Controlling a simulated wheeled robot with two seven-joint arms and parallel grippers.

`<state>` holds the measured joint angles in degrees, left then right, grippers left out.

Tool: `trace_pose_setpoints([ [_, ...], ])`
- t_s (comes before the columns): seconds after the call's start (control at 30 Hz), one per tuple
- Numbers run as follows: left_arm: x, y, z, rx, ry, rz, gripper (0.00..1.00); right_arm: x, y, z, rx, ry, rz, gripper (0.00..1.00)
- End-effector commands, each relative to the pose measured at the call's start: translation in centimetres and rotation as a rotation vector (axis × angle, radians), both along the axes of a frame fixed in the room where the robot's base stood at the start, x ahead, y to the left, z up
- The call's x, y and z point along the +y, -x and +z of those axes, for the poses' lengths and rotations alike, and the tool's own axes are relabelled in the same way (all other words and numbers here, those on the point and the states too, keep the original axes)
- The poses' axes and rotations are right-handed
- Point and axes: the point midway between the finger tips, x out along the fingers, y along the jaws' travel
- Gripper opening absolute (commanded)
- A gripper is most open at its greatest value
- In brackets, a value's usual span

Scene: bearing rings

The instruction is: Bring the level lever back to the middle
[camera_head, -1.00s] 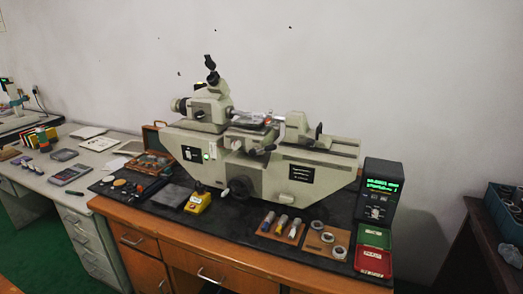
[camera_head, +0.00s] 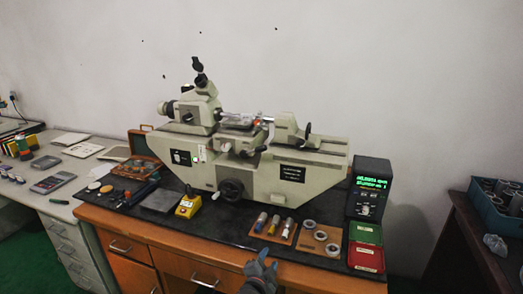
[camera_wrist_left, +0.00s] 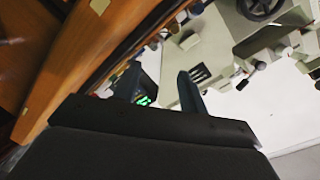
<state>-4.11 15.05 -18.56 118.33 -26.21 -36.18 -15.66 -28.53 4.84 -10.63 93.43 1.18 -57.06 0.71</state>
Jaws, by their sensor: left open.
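The grey-green measuring machine (camera_head: 315,172) stands on the bench. My left gripper (camera_head: 262,264) is at the bench's front edge, below and apart from the machine. In the left wrist view its two fingers (camera_wrist_left: 158,88) are spread with nothing between them; the machine shows tilted beyond. My right gripper is not in view.
A yellow box (camera_head: 188,207), a board with several plugs (camera_head: 273,226), a board of rings (camera_head: 320,238), and red and green trays (camera_head: 366,257) lie along the front of the black mat. A display box (camera_head: 368,190) stands at the right. Wooden drawers are below.

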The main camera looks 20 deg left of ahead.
Motion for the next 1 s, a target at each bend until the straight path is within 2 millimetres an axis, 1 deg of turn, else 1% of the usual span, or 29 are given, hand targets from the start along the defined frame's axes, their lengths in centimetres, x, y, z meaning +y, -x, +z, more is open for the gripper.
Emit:
trace_pose_setpoints([
  [0.03,-0.6,-1.6,1.7,-0.063,-0.047,-0.032,0.42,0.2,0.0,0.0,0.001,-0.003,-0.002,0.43],
  [0.2,-3.1,-6.1,7.2,-0.296,-0.237,-0.157,0.42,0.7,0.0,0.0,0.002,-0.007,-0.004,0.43],
  [0.3,-4.8,-8.1,10.3,-0.431,-0.358,-0.232,0.42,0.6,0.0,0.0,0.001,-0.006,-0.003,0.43],
  [0.5,-8.2,-11.2,15.8,-0.687,-0.611,-0.382,0.42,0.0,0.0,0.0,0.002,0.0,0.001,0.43],
  [0.6,-9.7,-12.4,17.9,-0.806,-0.744,-0.461,0.42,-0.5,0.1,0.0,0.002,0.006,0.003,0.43],
  [0.7,-11.1,-13.3,19.6,-0.919,-0.879,-0.541,0.42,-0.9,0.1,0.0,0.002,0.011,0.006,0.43],
  [0.83,-12.4,-14.5,21.4,-1.053,-1.061,-0.65,0.42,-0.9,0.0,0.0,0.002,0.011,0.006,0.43],
  [1.0,-13.2,-16.0,22.8,-1.205,-1.299,-0.804,0.42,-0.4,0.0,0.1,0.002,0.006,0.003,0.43],
])
